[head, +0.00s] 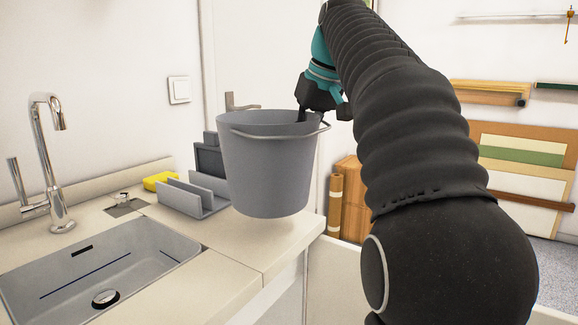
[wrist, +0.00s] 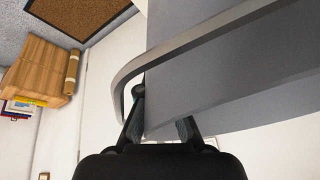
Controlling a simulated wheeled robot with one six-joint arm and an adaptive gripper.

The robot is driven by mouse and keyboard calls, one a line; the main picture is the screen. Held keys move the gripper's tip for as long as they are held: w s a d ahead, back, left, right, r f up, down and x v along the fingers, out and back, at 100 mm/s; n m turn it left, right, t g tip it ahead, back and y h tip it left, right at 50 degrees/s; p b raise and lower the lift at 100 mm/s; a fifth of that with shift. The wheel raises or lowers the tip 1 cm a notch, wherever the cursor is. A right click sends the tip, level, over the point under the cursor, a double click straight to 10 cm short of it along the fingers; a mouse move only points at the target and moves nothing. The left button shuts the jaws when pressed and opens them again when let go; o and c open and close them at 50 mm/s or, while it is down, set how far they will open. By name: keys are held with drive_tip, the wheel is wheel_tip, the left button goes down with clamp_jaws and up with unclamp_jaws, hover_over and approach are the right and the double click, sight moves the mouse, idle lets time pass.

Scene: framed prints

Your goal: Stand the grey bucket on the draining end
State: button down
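The grey bucket (head: 265,165) hangs upright over the right end of the pale counter, the draining end (head: 285,244). A soft shadow lies below it, and its base looks a little above the surface. My gripper (head: 303,114) is at the bucket's right rim, near the wire handle (head: 270,137), and is shut on the rim. In the wrist view the bucket's grey wall (wrist: 230,80) fills the upper right, and my gripper's fingers (wrist: 160,124) sit on either side of its edge. The handle crosses in front there.
A sink (head: 80,270) with a tap (head: 48,165) is at the left. A grey rack (head: 190,195) and a yellow sponge (head: 160,181) stand behind, close to the bucket's left side. The counter drops off at its right edge. Wooden boards and framed prints (head: 520,165) stand further right.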

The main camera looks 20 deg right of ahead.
drive_tip(key=shift+w+a+f, duration=0.75)
drive_tip(key=shift+a, duration=0.2)
drive_tip(key=shift+f, duration=2.2)
drive_tip(key=c, duration=1.3)
unclamp_jaws()
drive_tip(key=shift+r, duration=0.1)
drive_tip(key=shift+r, duration=0.2)
drive_tip(key=v, duration=1.1)
drive_tip(key=shift+s+r, duration=0.25)
drive_tip(key=shift+r, duration=0.1)
